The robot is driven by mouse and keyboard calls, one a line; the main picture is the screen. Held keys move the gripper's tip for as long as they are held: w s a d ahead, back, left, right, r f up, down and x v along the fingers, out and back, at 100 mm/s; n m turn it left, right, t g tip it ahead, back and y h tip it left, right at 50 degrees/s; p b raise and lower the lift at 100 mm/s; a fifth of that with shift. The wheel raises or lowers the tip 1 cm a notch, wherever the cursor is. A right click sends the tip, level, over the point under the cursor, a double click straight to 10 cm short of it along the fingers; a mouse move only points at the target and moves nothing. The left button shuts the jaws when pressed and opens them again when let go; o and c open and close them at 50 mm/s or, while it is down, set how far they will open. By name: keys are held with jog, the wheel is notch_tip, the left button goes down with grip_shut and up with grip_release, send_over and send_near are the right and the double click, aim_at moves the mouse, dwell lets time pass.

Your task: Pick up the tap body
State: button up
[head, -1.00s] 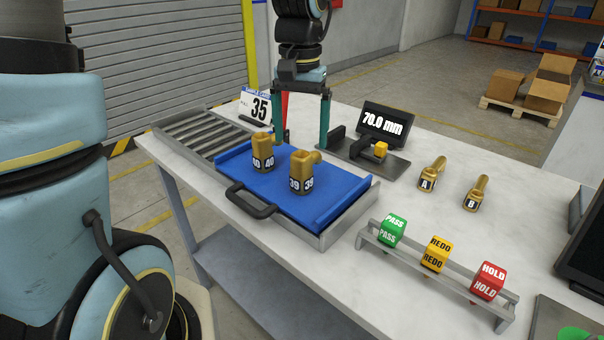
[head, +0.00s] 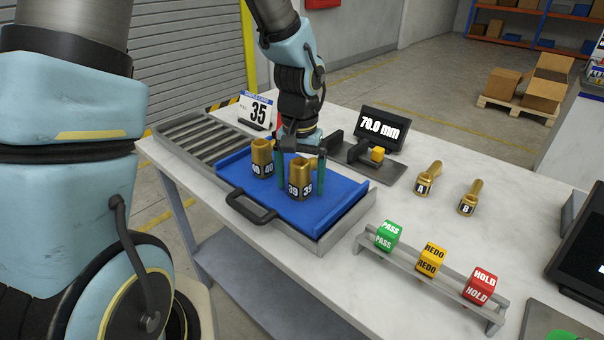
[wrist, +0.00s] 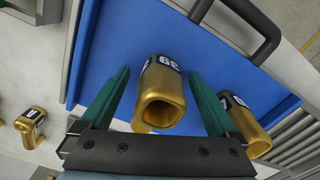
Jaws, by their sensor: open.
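Two brass tap bodies stand on the blue tray (head: 333,206). The one marked 39 (head: 302,172) is at the right and the one marked 40 (head: 262,157) is at the left. My gripper (head: 301,183) is open over the tray, one green finger on each side of tap body 39. In the wrist view, tap body 39 (wrist: 162,98) lies between the two spread fingers (wrist: 160,76), with a gap showing at each side. Tap body 40 (wrist: 248,127) is outside the right finger there, partly hidden by it.
The tray has a black handle (head: 251,206) and sits by a roller strip (head: 199,134). A gauge display (head: 383,125) reads 70.0 mm. Brass pieces A (head: 428,178) and B (head: 470,198) lie to the right. Green PASS (head: 389,236), yellow REDO (head: 431,259) and red HOLD (head: 479,286) blocks sit on a rack.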

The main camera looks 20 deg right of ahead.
grip_shut()
dwell(0.8)
